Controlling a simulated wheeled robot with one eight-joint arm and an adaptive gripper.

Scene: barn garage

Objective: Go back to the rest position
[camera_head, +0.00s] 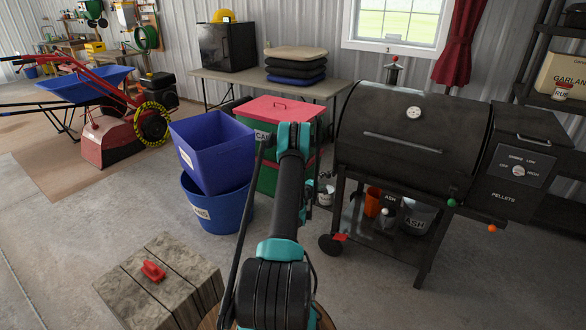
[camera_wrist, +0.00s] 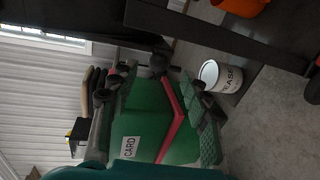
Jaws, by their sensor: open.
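My arm (camera_head: 288,195) reaches up and away from the bottom centre in the head view. Its far end stands in front of the green bin with a red lid (camera_head: 278,108), and my gripper cannot be clearly made out there. In the wrist view my gripper (camera_wrist: 155,85) is open, with dark parts on both sides of the picture. No held object shows between its fingers. Behind it is the green bin labelled CARD (camera_wrist: 150,135), seen sideways. How far the gripper is from the bin is hard to tell.
A black smoker grill (camera_head: 405,130) stands close to the right of my arm. Blue bins (camera_head: 215,155) stand left of it. A wooden block (camera_head: 135,275) with a red object (camera_head: 153,271) is front left. A white bucket (camera_wrist: 228,80) stands near the bin.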

